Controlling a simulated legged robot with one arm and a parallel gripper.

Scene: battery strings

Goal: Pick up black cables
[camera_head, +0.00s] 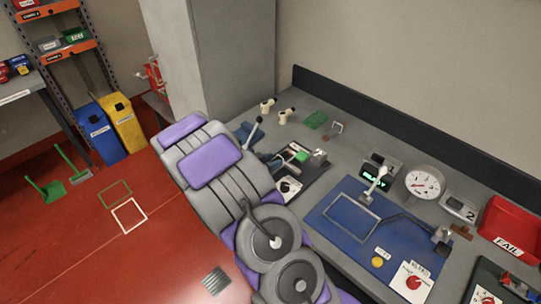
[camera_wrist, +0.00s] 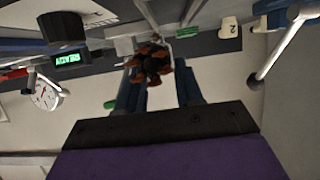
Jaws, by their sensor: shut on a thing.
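In the wrist view, a dark bundle with orange-red parts (camera_wrist: 153,66) sits between the two blue fingers of my gripper (camera_wrist: 160,88). It looks like the black cables, but it is small and dark, so its exact shape is unclear. My gripper is shut on it. The left finger is partly behind the bundle.
The grey bench carries a blue mat (camera_head: 330,222) with a clamp, a dial gauge (camera_head: 424,183), a red FAIL bin (camera_head: 512,226) and a dark fixture (camera_head: 297,175). Blue (camera_head: 100,130) and yellow (camera_head: 124,123) bins stand at left. Red floor lies open in front.

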